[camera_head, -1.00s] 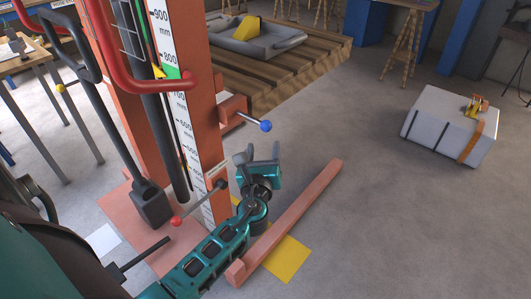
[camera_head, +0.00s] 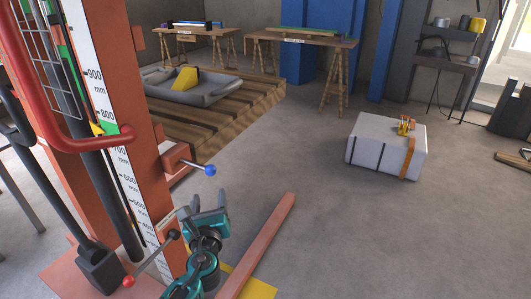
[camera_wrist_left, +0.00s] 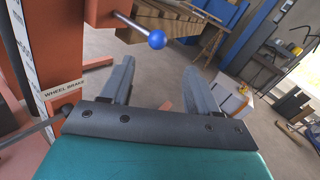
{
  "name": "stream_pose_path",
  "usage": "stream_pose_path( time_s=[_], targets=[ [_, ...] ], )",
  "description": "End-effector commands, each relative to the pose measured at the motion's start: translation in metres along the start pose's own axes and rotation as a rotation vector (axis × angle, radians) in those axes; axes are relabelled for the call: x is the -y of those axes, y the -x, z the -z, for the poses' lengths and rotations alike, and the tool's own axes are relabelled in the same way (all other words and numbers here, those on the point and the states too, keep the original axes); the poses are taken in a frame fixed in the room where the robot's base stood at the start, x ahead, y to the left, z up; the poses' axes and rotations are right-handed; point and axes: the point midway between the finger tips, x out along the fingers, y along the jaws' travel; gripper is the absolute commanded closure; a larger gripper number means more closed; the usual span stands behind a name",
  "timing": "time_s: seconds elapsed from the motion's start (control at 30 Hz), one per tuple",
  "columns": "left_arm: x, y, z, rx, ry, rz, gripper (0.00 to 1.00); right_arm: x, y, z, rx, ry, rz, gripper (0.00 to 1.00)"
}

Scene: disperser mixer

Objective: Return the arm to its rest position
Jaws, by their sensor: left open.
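My left gripper (camera_head: 209,200) is teal with grey fingers and is open and empty. It points up beside the orange mixer column (camera_head: 125,165), below the blue ball-ended lever (camera_head: 210,169). In the left wrist view the two fingers (camera_wrist_left: 158,75) stand apart with nothing between them, and the blue ball (camera_wrist_left: 157,39) shows beyond them, apart from the fingers. A red ball-ended lever (camera_head: 128,281) is left of my left arm. My right gripper is out of view.
The mixer's orange floor beam (camera_head: 262,240) runs just right of my left gripper, over a yellow floor patch (camera_head: 262,290). A wooden pallet (camera_head: 235,103) with a grey tray (camera_head: 215,97) lies behind. A white strapped box (camera_head: 375,145) stands right. Open floor lies between.

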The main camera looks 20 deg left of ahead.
Motion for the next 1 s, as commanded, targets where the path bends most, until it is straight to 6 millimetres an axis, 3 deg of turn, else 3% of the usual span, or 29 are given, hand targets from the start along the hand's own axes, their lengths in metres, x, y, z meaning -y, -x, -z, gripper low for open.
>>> stream_pose_path(
  time_s=[0.17, 0.27, 0.37, 0.6, 0.8, 1.0],
  targets=[
    [-0.001, 0.004, 0.005, -0.024, 0.051, 0.002, 0.40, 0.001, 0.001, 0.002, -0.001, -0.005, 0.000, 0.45],
    [-0.003, 0.019, 0.019, -0.100, 0.226, 0.003, 0.40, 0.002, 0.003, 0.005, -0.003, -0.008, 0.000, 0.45],
    [-0.004, 0.045, 0.043, -0.230, 0.532, -0.016, 0.40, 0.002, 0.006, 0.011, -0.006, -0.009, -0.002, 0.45],
    [0.004, 0.133, 0.090, -0.576, 1.420, -0.230, 0.40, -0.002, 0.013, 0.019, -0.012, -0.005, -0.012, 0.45],
    [0.018, 0.203, 0.102, -0.765, 2.068, -0.560, 0.40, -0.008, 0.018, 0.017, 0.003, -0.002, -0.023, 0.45],
    [0.026, 0.239, 0.100, -0.823, 2.411, -0.811, 0.40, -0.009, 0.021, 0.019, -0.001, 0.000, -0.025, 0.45]
  ],
)
